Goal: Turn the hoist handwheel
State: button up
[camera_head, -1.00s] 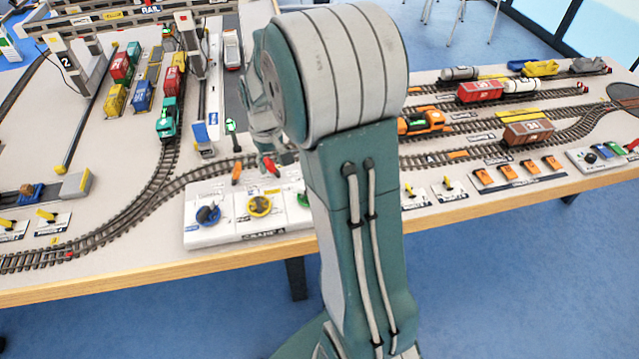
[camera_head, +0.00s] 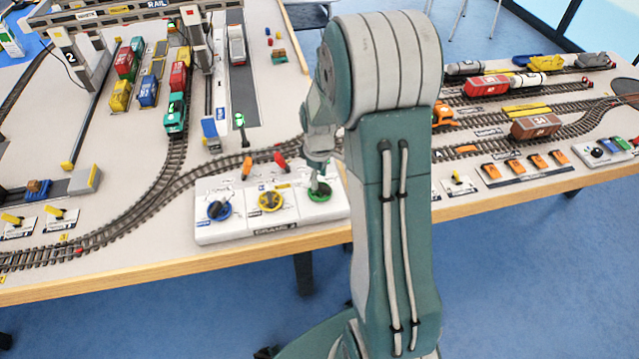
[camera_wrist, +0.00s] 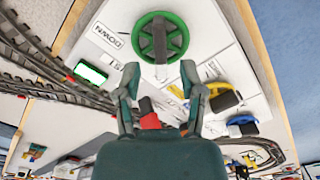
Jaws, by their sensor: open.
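The crane panel (camera_head: 236,236) carries three handwheels at the table's front edge: blue (camera_head: 219,210), yellow (camera_head: 271,201) and green (camera_head: 319,192). My gripper (camera_head: 318,180) points down over the green handwheel. In the wrist view my gripper (camera_wrist: 160,74) is open and empty, with the green wheel just beyond and between its fingertips. Contact cannot be told. The yellow (camera_wrist: 224,97) and blue (camera_wrist: 243,124) handwheels lie to the right there.
Gantry cranes (camera_head: 196,38) and coloured wagons (camera_head: 176,112) are at the back left. More wagons (camera_head: 535,126) stand on the right.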

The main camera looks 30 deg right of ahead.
aim_at(320, 184)
jog(key=shift+f, duration=1.6)
grip_shut()
jog(key=m, duration=0.6)
jog(key=shift+m, duration=0.3)
jog(key=m, duration=0.6)
jog(key=shift+s+d+m, duration=0.1)
jog(key=shift+d+m, duration=0.05)
jog(key=shift+m, duration=0.25)
